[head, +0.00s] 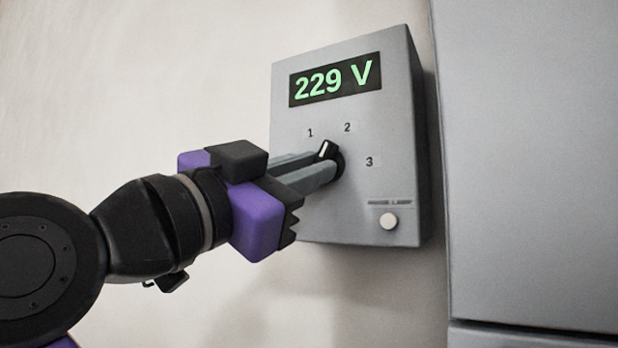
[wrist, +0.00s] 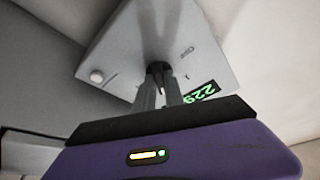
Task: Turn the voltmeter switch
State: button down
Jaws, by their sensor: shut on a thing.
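The voltmeter (head: 390,140) is a grey box on the wall with a green display (head: 335,80) that reads 229 V. Its black rotary switch (head: 326,150) has a white mark and sits among the labels 1, 2 and 3. The mark tilts up and slightly right, between labels 1 and 2. My gripper (head: 322,163) reaches in from the left, its grey fingers shut on the switch and hiding part of it. In the wrist view the fingers (wrist: 158,92) meet at the switch (wrist: 157,68), and the display (wrist: 202,92) shows partly behind them.
A round white button or lamp (head: 388,221) is at the voltmeter's lower right. A large grey cabinet (head: 530,150) stands close on the right. Bare pale wall (head: 130,80) is open to the left.

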dwell(0.4)
jog(key=c, duration=1.4)
grip_release()
jog(key=shift+c, duration=0.2)
jog(key=v, duration=0.8)
jog(key=shift+w, duration=0.1)
